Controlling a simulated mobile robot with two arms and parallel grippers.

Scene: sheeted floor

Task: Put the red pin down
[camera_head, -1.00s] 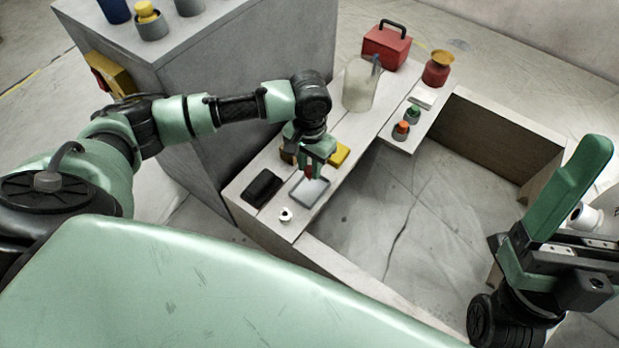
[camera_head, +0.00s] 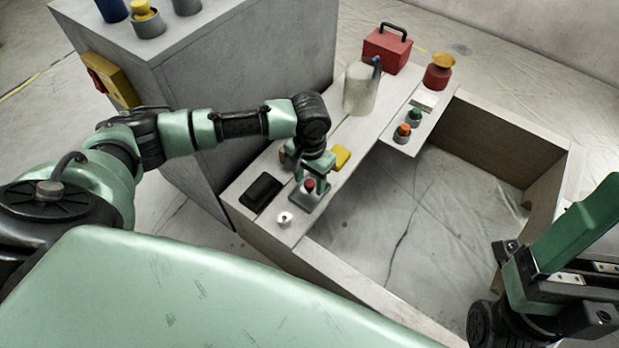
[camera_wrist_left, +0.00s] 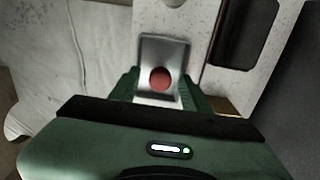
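The red pin (camera_head: 309,185) stands at the small grey tray (camera_head: 303,203) on the narrow white bench. Its round red top shows in the left wrist view (camera_wrist_left: 160,79), over the tray (camera_wrist_left: 165,52). My left gripper (camera_head: 312,183) is above the tray with its fingers on both sides of the pin. In the left wrist view my left gripper (camera_wrist_left: 161,88) shows gaps between the fingers and the pin, so it is open. The pin's lower part is hidden. My right gripper (camera_head: 560,255) is at the right edge, far from the pin; its finger opening is unclear.
A black case (camera_head: 261,191) and a small white round piece (camera_head: 284,219) lie near the tray. A yellow block (camera_head: 341,157) is behind it. A cloudy container (camera_head: 360,88), a red toolbox (camera_head: 386,49) and orange (camera_head: 403,132) and green (camera_head: 415,117) knobs stand farther back.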

